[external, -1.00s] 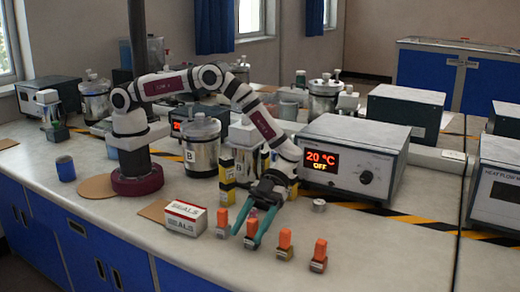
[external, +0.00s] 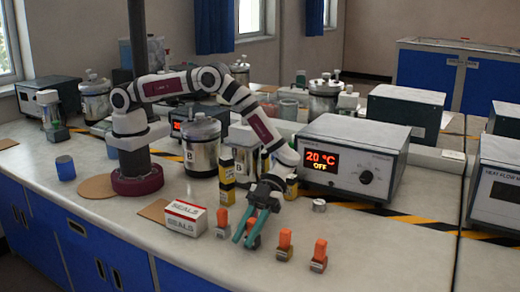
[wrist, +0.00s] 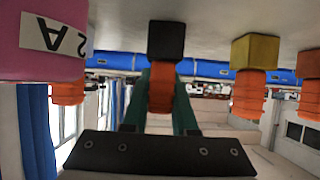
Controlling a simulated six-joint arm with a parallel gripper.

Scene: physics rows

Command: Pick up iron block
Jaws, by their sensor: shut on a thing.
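My gripper (external: 243,242) has its teal fingers down among a row of small blocks with orange handles. It is shut on the orange handle of a dark grey block, likely the iron block (wrist: 166,40). In the external view the fingers mostly hide this block (external: 254,241). In the wrist view, which appears upside down, the handle (wrist: 161,88) is between the fingers. The dark block appears to be at the bench surface; I cannot tell whether it is lifted.
Similar blocks stand left (external: 222,219) and right (external: 285,246) of my gripper, with one further right (external: 318,256). A SEALS box (external: 185,218) and a heater showing 20 °C (external: 352,158) are close by. The front right bench is clear.

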